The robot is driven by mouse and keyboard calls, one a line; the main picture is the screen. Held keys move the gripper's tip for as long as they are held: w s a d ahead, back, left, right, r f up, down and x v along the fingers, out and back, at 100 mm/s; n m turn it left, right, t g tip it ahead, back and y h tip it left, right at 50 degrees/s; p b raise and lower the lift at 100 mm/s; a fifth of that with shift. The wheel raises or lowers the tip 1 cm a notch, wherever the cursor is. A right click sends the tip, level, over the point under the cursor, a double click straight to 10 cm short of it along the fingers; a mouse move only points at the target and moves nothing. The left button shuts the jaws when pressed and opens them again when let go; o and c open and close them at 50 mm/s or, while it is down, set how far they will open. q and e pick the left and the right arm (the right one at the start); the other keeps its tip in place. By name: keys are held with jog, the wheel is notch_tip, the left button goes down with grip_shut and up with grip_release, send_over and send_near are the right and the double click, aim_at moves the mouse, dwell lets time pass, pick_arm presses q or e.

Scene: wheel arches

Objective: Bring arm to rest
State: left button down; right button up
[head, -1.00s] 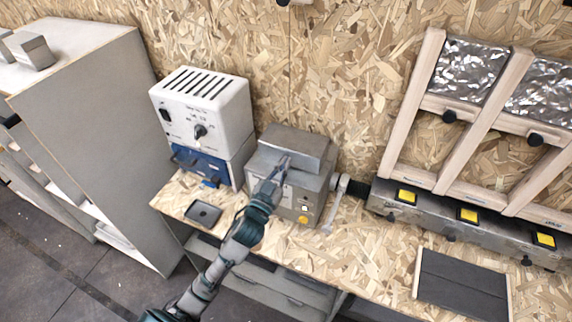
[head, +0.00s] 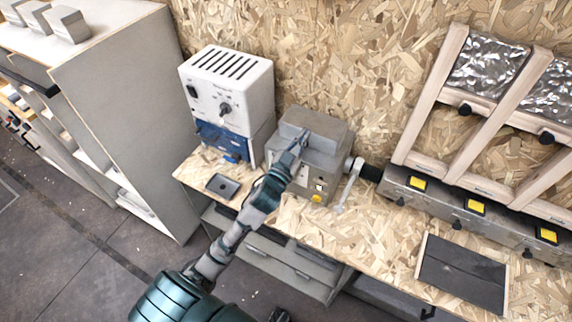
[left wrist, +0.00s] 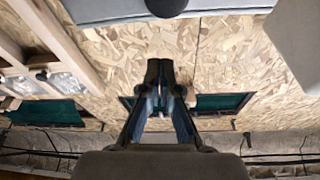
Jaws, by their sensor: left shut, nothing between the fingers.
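My left arm comes up from the bottom of the head view. Its gripper (head: 301,142) is in front of the grey metal machine (head: 318,130) on the workbench, overlapping it in the picture; I cannot tell whether they touch. The left gripper is shut and empty. In the left wrist view its fingers (left wrist: 160,92) are together, with the chipboard wall behind them.
A white control box (head: 228,88) on a blue base stands left of the machine. A small dark tray (head: 222,186) lies on the bench (head: 330,230). A wooden frame (head: 470,120) and a metal rail with yellow buttons (head: 475,207) are at right. Tall grey shelving (head: 130,110) stands left.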

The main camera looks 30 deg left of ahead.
pick_arm(q)
jog(key=f+b+v, duration=0.1)
jog(key=v, duration=0.8)
jog(key=shift+s+f, duration=0.15)
jog(key=shift+s, duration=0.1)
pick_arm(e)
jog(key=w, duration=0.1)
jog(key=w+r, duration=0.1)
jog(key=w, duration=0.1)
jog(key=shift+w+a+r, duration=0.25)
jog(key=shift+a+r, duration=0.15)
